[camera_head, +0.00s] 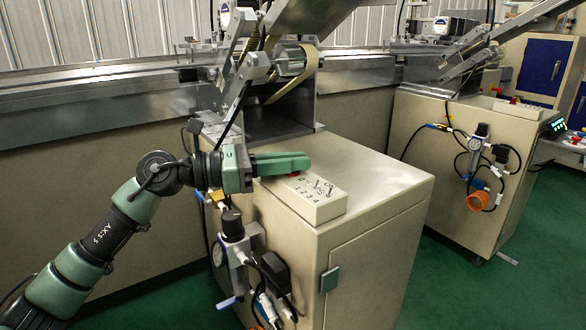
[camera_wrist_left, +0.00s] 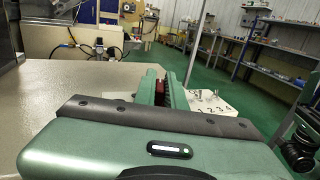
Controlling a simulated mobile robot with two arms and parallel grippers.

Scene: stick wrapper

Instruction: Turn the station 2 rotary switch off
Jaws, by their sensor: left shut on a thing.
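A pale control box (camera_head: 316,213) sits on top of the near cream cabinet. It has a row of small switches (camera_head: 318,186) with numbers beside them, and a red knob (camera_head: 293,174) at its far left end. My left gripper (camera_head: 306,161) reaches over this end from the left. Its long green fingers partly hide the knob. In the left wrist view, the red knob (camera_wrist_left: 161,88) shows between the fingers, which are shut on it. The numbered box (camera_wrist_left: 212,103) lies just right of them. Whether this knob is the station 2 switch cannot be read.
The near cabinet top (camera_head: 365,180) is clear to the right of the box. A metal machine frame (camera_head: 278,125) rises behind it. A pressure regulator with hoses (camera_head: 235,250) is on the cabinet's front. A second similar cabinet (camera_head: 470,125) stands at the right, across green floor (camera_head: 455,265).

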